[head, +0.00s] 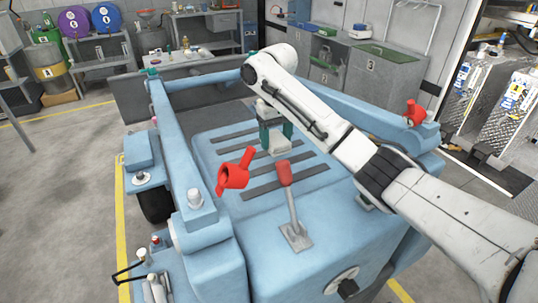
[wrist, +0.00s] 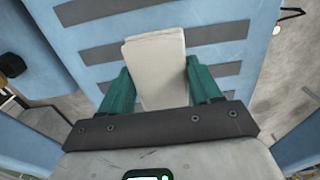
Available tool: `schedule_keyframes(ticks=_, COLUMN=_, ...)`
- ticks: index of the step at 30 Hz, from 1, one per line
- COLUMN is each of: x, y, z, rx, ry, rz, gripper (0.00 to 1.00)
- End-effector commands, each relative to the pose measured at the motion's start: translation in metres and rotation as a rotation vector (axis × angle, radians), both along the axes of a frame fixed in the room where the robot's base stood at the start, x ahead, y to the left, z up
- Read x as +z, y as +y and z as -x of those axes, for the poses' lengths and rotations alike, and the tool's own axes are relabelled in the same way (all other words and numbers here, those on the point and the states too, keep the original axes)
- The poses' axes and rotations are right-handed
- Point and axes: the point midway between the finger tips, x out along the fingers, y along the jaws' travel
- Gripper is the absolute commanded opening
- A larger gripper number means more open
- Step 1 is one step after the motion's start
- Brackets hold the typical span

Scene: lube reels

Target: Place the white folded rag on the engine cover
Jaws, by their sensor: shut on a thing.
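The white folded rag (head: 278,147) is between the green fingers of my gripper (head: 276,140), which is shut on it. In the wrist view the rag (wrist: 158,65) shows as a pale folded block between the two fingers, its far end sticking out past them. The engine cover (head: 215,145) is a light blue panel with several dark slots. It lies below the gripper, and the slots also fill the background in the wrist view. I cannot tell whether the rag touches the cover.
A red-topped lever (head: 290,205) and a red valve-like handle (head: 234,174) stand at the cover's near side. Blue rails (head: 180,140) flank the cover. Another red fitting (head: 414,113) is at the right. Grey cabinets (head: 375,80) and a workbench stand behind.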

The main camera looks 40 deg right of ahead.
Motion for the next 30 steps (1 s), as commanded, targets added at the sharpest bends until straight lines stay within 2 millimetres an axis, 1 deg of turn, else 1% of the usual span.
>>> schedule_keyframes(ticks=1, x=-0.014, y=0.001, z=0.0, rx=0.0, ry=0.001, rz=-0.002, gripper=0.34)
schedule_keyframes(ticks=8, x=-0.028, y=0.0, z=0.0, rx=0.0, ry=0.0, rz=0.001, gripper=0.34)
schedule_keyframes(ticks=11, x=-0.038, y=0.0, z=0.001, rx=0.0, ry=0.001, rz=0.001, gripper=0.34)
schedule_keyframes(ticks=16, x=-0.06, y=0.0, z=0.0, rx=0.001, ry=0.0, rz=0.001, gripper=0.34)
schedule_keyframes(ticks=18, x=-0.064, y=0.0, z=0.0, rx=0.0, ry=0.0, rz=0.001, gripper=0.34)
schedule_keyframes(ticks=24, x=-0.064, y=0.0, z=0.0, rx=0.001, ry=-0.001, rz=0.001, gripper=0.34)
schedule_keyframes(ticks=29, x=-0.068, y=0.0, z=0.0, rx=0.001, ry=0.0, rz=0.001, gripper=0.34)
schedule_keyframes(ticks=30, x=-0.068, y=0.0, z=0.0, rx=0.001, ry=-0.001, rz=0.001, gripper=0.66)
